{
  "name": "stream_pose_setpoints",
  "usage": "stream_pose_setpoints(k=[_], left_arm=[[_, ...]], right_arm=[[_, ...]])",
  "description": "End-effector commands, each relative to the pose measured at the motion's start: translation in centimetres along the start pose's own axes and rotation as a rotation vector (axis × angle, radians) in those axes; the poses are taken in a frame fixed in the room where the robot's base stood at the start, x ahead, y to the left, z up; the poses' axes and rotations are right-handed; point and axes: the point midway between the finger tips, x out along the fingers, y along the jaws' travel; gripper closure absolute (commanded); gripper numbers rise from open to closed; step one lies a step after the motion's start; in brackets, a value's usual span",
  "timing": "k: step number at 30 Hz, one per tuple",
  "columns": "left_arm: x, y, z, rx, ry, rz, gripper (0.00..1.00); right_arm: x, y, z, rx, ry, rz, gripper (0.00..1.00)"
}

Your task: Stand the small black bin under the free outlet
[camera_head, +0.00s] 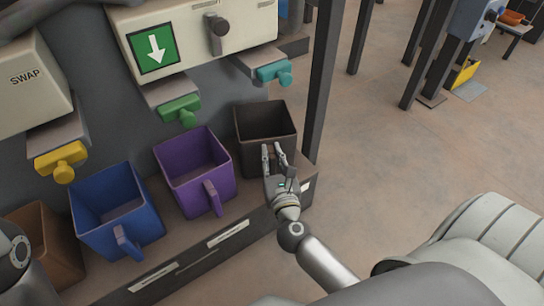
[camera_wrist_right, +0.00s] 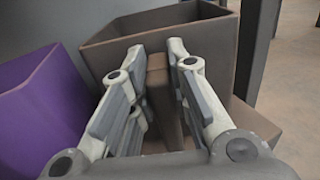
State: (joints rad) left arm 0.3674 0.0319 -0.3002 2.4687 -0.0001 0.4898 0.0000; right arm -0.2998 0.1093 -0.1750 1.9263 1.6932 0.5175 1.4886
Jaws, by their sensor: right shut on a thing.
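The small black bin (camera_head: 262,112) is at the right end of the ledge, below and slightly in front of the teal outlet (camera_head: 272,73). It looks upright and empty. I cannot tell whether its base touches the ledge. My right gripper (camera_head: 273,150) is shut on its handle, on the near side. In the right wrist view the fingers are either side of the handle (camera_wrist_right: 157,95), with the bin's wall (camera_wrist_right: 200,40) behind. My left gripper is not in view.
The purple bin (camera_head: 185,165) stands close left of the black one, below the green outlet (camera_head: 180,110). A blue bin (camera_head: 95,200) is below the yellow outlet (camera_head: 60,160); a brown bin (camera_head: 40,235) is farther left. A dark post (camera_head: 322,85) rises close on the right.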

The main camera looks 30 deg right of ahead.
Motion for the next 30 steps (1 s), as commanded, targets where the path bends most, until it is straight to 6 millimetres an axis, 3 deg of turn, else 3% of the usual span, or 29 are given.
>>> stream_pose_setpoints(k=[3, 4, 9, 22, 30], left_arm=[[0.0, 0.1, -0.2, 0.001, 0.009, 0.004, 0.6], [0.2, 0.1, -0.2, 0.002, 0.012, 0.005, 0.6], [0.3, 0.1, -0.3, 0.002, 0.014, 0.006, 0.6], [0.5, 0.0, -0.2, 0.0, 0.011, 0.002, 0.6], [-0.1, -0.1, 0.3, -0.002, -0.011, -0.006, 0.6]], right_arm=[[0.0, 0.0, -0.4, 0.0, -0.001, -0.001, 1.0], [0.0, 0.0, -0.4, 0.0, 0.0, 0.0, 0.8], [0.0, 0.0, -0.3, 0.0, 0.0, 0.0, 0.61], [-0.2, 0.0, 0.2, 0.0, 0.001, 0.0, 0.61], [-5.1, 0.0, -0.1, -0.002, 0.005, 0.001, 0.61]])
